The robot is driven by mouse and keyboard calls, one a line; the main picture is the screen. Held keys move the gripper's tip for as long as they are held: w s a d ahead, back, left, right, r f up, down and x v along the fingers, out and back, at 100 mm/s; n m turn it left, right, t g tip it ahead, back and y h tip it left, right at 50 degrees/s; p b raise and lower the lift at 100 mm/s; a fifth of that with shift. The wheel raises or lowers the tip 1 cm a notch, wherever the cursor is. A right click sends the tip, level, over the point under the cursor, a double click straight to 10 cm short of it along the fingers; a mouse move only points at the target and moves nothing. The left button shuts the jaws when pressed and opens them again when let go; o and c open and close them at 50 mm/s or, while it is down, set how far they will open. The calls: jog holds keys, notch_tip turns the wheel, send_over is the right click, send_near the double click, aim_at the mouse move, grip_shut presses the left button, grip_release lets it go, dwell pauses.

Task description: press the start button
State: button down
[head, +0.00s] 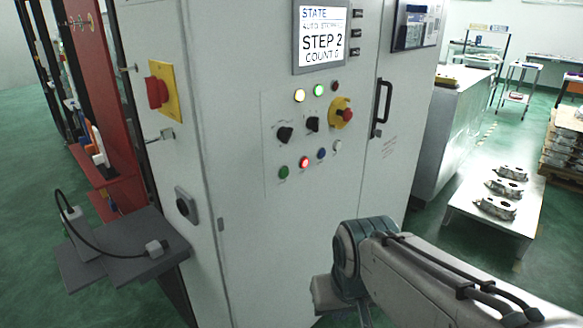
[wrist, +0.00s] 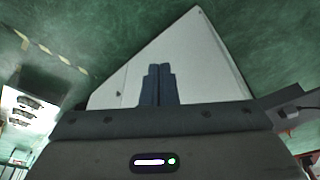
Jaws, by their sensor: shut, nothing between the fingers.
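A grey-white control cabinet (head: 240,215) stands ahead in the head view. Its lower row has a green button (head: 283,172), a lit red button (head: 304,163), a blue button (head: 321,154) and a white button (head: 337,146). The labels are too small to read, so I cannot tell which is marked start. The screen (head: 320,36) reads "STEP 2" and "COUNT 0". My gripper (wrist: 158,72) is shut and empty in the wrist view, in front of a pale surface (wrist: 205,50). No button shows there. My arm is at lower right in the head view; its fingers cannot be made out.
A red emergency stop (head: 341,113) and two black knobs sit above the buttons. A black door handle (head: 381,104) sticks out to the right. A grey shelf (head: 130,245) juts out left. A low table (head: 480,222) holds castings.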

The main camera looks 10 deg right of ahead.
aim_at(284, 173)
jog(key=w+d+r+m+t+y+p, duration=0.1)
jog(key=w+r+m+t+p, duration=0.1)
jog(key=w+r+m, duration=0.3)
jog(key=w+d+r+m+t+y+p, duration=0.2)
jog(key=w+r+m+t, duration=0.1)
jog(key=w+m, duration=1)
jog(key=w+r, duration=0.1)
jog(key=w, duration=0.3)
jog(key=shift+w+r+m+y, duration=0.25)
jog(key=shift+r+m+y, duration=0.05)
jog(key=shift+r, duration=0.05)
jog(key=w+a+p, duration=0.1)
jog(key=w+a, duration=0.4)
jog(key=w, duration=0.2)
jog(key=shift+w+a, duration=0.15)
jog(key=shift+w, duration=0.05)
dwell(1.0)
jog(key=shift+w+a, duration=0.15)
jog(key=shift+w, duration=0.05)
